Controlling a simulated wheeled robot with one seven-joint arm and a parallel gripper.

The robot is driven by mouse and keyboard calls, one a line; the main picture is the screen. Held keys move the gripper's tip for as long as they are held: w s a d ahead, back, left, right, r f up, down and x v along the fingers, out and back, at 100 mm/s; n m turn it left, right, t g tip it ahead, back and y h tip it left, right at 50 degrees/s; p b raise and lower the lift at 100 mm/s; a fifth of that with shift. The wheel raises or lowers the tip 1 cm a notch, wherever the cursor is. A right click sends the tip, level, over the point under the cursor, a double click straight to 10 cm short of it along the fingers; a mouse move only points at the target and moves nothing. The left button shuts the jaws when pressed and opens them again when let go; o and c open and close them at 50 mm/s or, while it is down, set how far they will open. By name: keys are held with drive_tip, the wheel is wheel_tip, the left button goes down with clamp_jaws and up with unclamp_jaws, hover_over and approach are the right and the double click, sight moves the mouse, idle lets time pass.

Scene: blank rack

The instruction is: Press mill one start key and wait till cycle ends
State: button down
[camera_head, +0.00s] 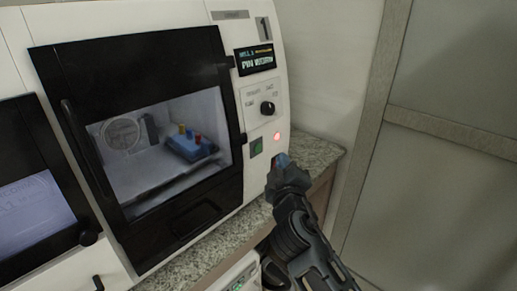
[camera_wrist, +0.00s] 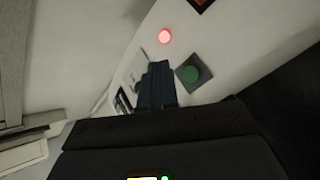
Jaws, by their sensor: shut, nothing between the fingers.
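Mill one (camera_head: 240,190) is a white machine marked "1", with its dark-framed door (camera_head: 135,120) closed. A green start key (camera_head: 256,147) sits low on its right panel; it also shows in the wrist view (camera_wrist: 194,74). A lit red lamp (camera_head: 277,135) is above and to the right of the key, and it shows in the wrist view too (camera_wrist: 165,36). My gripper (camera_head: 281,162) is shut and empty, just below and right of the key. In the wrist view its fingers (camera_wrist: 158,82) are beside the key, apart from it in the picture. Contact cannot be told.
The panel has a dark display (camera_head: 257,59) and a black rotary knob (camera_head: 267,108). A blue fixture (camera_head: 190,146) with coloured pegs is behind the window. A second machine (camera_head: 38,210) stands at left. A granite counter edge (camera_head: 318,152) lies right of the mill.

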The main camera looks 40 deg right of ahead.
sight(258, 148)
drive_tip(key=shift+w+a+f+b, duration=0.1)
drive_tip(key=shift+w+b, duration=0.2)
drive_tip(key=shift+w, duration=0.9)
drive_tip(key=shift+w+f+b, duration=0.1)
drive_tip(key=shift+w+b, duration=0.15)
drive_tip(key=shift+w, duration=0.95)
drive_tip(key=shift+w, duration=0.4)
